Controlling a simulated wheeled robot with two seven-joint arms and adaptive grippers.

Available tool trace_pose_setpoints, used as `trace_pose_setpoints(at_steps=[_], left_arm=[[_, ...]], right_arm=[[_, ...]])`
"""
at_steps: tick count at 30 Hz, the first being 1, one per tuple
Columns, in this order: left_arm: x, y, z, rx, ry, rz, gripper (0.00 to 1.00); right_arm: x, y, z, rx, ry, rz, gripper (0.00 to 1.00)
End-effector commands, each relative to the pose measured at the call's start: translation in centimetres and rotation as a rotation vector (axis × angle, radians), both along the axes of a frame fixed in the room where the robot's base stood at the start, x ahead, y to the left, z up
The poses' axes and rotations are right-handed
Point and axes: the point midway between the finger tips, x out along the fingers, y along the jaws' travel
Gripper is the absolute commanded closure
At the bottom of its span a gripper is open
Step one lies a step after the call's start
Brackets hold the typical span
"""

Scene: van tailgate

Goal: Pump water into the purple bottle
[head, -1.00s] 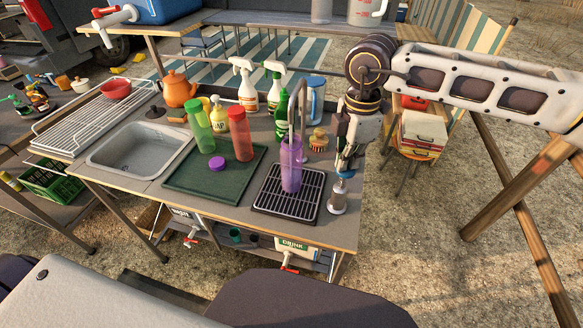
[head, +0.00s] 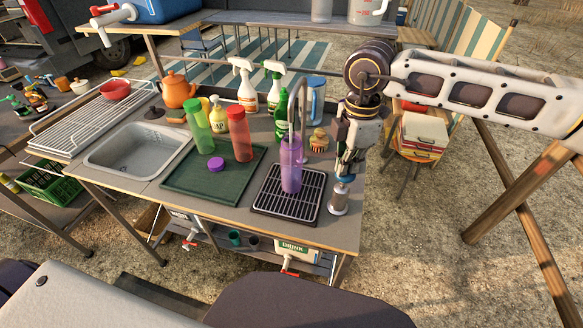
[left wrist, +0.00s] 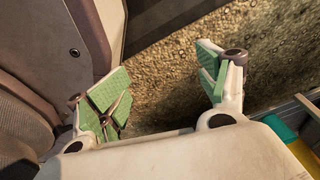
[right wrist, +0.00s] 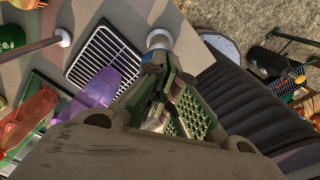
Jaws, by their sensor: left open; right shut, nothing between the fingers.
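The purple bottle (head: 291,168) stands upright and open on the black drip grate (head: 268,206), under the curved metal spout (head: 303,92). It also shows in the right wrist view (right wrist: 103,84). The silver hand pump (head: 339,201) stands at the counter's right edge, beside the grate. My right gripper (head: 344,176) is shut and empty, pointing down at the pump's top; whether it touches cannot be told. The purple cap (head: 215,164) lies on the green mat (head: 195,183). My left gripper (left wrist: 163,88) is open and empty over the ground, outside the head view. The water level is not clear.
Green (head: 198,127) and red (head: 239,136) bottles stand on the mat. A sink (head: 140,150) is at left. Open ground lies right of the counter.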

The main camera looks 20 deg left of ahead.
Motion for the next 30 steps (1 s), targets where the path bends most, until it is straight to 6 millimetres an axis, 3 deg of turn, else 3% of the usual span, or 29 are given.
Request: trace_pose_setpoints(at_steps=[30], left_arm=[[2.6,-1.6,0.6,-0.017,-0.022,0.005,0.25]], right_arm=[[-0.1,0.0,-1.8,-0.003,0.004,0.001,1.00]])
